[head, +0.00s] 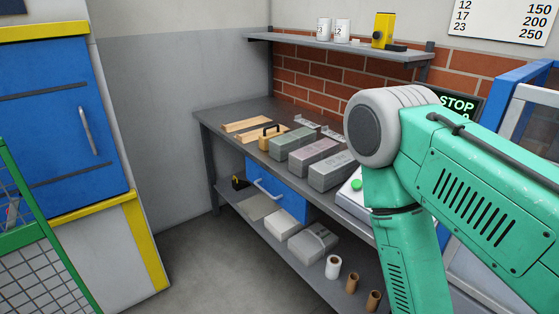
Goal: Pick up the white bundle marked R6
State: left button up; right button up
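No marking R6 is legible on anything in view. A white block-shaped bundle (280,227) lies on the lower shelf of the workbench. A light grey wrapped bundle (313,244) lies to its right on the same shelf. Three more bundles stand in a row on the bench top: a grey-green one (292,144), a pinkish one (316,156) and a grey one (332,172). My green arm covers the right part of the bench. Neither of my grippers shows.
The workbench (225,118) has a blue drawer (290,200) under its top. Rolls (333,266) stand on the lower shelf. A wall shelf (300,42) hangs above. A blue cabinet (60,110) and a green mesh cart (35,250) are at left. Floor before the bench is clear.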

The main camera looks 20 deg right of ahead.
aim_at(324, 176)
jog(key=k+l+z, duration=0.1)
jog(key=z, duration=0.3)
jog(key=k+l+z, duration=0.15)
jog(key=z, duration=0.3)
jog(key=i+j+z, duration=0.4)
jog(key=k, duration=0.1)
